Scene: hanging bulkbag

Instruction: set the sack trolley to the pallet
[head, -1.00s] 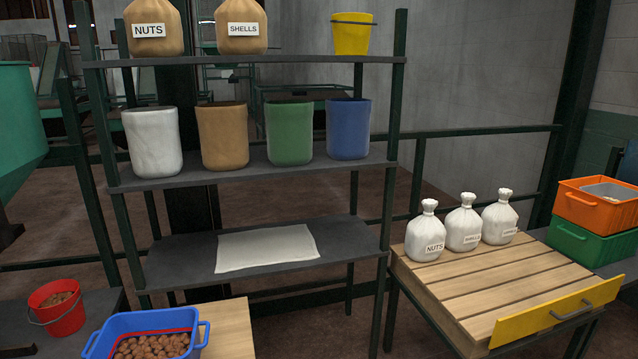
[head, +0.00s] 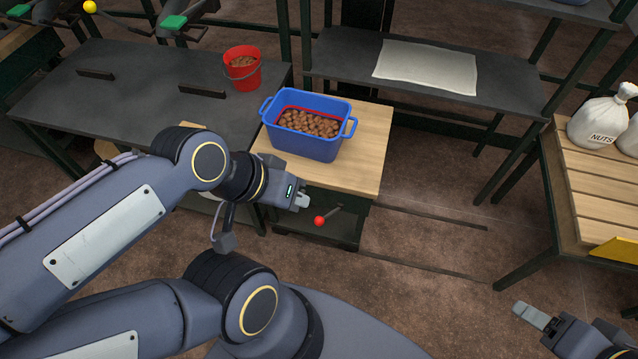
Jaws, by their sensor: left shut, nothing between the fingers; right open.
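A wooden-topped stand (head: 368,150) at centre, which may be the sack trolley, carries a blue tub (head: 308,147) of nuts. A short lever with a red knob (head: 319,221) sticks out at its front. My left gripper (head: 303,202) is shut and empty, just left of and above the knob in the picture; I cannot tell whether it touches. A slatted wooden top (head: 590,185) on dark legs at right, possibly the pallet, bears white sacks (head: 598,118), one labelled NUTS. My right gripper (head: 535,316) is open and empty at the lower right, in front of that slatted top.
Two dark rail-like strips (head: 430,216) run along the floor right of the stand. A dark bench (head: 130,85) with a red bucket (head: 242,68) stands at left. A shelf (head: 330,65) with a pale cloth (head: 428,66) is behind.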

